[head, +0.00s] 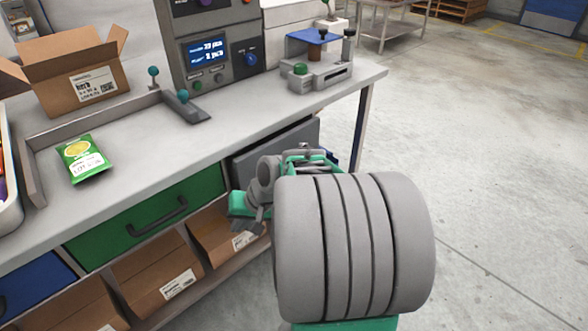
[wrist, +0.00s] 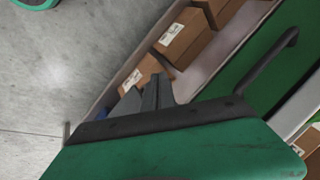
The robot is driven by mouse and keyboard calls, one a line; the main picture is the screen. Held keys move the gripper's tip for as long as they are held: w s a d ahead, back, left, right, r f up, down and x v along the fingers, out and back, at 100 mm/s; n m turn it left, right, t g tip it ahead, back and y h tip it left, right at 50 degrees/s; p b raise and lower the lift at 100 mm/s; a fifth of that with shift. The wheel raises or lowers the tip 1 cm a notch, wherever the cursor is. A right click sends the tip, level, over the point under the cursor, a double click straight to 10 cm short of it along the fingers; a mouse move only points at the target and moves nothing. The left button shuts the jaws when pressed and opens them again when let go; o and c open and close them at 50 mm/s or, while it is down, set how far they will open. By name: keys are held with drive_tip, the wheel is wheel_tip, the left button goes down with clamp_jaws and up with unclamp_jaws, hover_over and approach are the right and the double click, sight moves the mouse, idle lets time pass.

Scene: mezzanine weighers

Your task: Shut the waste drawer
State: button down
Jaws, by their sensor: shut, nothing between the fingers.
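Under the bench a green drawer (head: 150,215) with a dark bar handle (head: 158,217) shows. Its green front (wrist: 245,65) and handle (wrist: 272,72) also show at the right of the wrist view. A grey drawer front (head: 292,138) is to its right, partly hidden by my arm; I cannot tell how far out it stands. A blue front (head: 35,287) is at the far left. No front bears a readable waste label. My gripper (head: 257,222) is shut and empty near the green drawer's right end. Its fingers (wrist: 152,93) also show in the wrist view, pointing toward the lower shelf.
Cardboard boxes (head: 158,272) stand on the lower shelf. The bench top (head: 225,130) carries an open carton (head: 75,75), a green packet (head: 83,158), a weigher display (head: 205,50) and a small fixture (head: 318,65). A bench leg (head: 363,130) is at the right end. The floor (head: 490,150) to the right is clear.

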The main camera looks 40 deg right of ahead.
drive_tip(key=s+d+r+m+t+h, duration=0.1)
drive_tip(key=s+d+m+t, duration=0.2)
drive_tip(key=d, duration=0.5)
drive_tip(key=s+d+r+m+t, duration=0.1)
drive_tip(key=d+m+t, duration=0.3)
drive_tip(key=d, duration=0.5)
drive_tip(key=s+d+m+t+h, duration=0.1)
drive_tip(key=d+m+t, duration=0.1)
drive_tip(key=d+m, duration=0.45)
drive_tip(key=shift+n, duration=0.95)
drive_tip(key=b+x, duration=0.1)
drive_tip(key=x, duration=0.3)
drive_tip(key=d+r+b+x, duration=0.1)
drive_tip(key=x, duration=0.3)
drive_tip(key=b+x, duration=0.1)
drive_tip(key=x, duration=0.3)
drive_tip(key=shift+w+d+r, duration=0.15)
drive_tip(key=shift+w, duration=0.75)
